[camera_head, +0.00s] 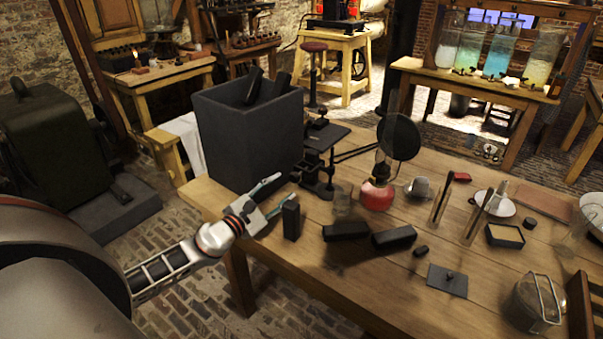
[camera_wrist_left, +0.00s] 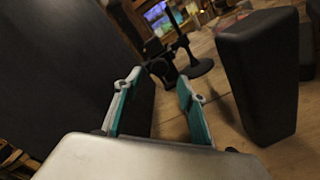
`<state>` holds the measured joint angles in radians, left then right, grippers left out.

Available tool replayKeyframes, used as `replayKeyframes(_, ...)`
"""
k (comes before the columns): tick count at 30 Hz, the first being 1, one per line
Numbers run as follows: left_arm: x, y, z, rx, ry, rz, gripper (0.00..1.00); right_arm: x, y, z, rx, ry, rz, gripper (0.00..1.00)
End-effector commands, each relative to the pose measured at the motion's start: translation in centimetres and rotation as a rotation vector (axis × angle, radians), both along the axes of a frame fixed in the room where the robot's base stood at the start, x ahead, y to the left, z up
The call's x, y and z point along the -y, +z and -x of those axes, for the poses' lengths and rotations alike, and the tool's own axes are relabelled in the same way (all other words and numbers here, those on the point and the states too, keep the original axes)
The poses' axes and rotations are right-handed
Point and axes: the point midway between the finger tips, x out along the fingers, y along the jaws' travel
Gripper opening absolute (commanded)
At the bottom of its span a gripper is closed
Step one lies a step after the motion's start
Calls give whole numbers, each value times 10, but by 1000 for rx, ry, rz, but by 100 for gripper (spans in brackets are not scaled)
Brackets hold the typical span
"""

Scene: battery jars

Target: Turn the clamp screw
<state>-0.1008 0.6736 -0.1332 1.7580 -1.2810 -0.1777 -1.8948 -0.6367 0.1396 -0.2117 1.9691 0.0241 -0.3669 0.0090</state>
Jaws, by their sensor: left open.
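My left gripper (camera_head: 281,188) is open and empty over the table's near left corner, beside the tall dark box. In the left wrist view its two teal-lined fingers (camera_wrist_left: 157,82) are spread apart with nothing between them. A black metal stand (camera_head: 318,165) with a flat top plate stands just beyond the fingertips. It also shows in the left wrist view (camera_wrist_left: 196,67), ahead of the fingers and apart from them. I cannot make out which part of it is the clamp screw. My right gripper is not in view.
The dark box (camera_head: 235,138) holds black bars and rises close behind my left gripper. A black upright block (camera_head: 291,220) stands close on its right. Two black blocks (camera_head: 346,231) (camera_head: 394,238) lie farther right. A red-based lamp (camera_head: 376,196) stands beyond.

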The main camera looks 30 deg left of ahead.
Motion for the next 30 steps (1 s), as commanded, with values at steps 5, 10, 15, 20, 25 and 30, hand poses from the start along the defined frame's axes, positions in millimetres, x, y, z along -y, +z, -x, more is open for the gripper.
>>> replayKeyframes(5,1,2,-22,3,1,3,40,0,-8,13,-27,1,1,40)
replayKeyframes(10,3,2,-46,2,1,4,40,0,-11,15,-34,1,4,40)
replayKeyframes(15,5,0,-64,1,0,4,40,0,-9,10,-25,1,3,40)
replayKeyframes(20,6,0,-72,1,0,3,40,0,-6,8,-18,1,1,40)
replayKeyframes(25,6,0,-73,0,0,2,40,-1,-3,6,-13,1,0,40)
replayKeyframes(30,6,0,-73,0,0,2,27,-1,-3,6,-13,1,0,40)
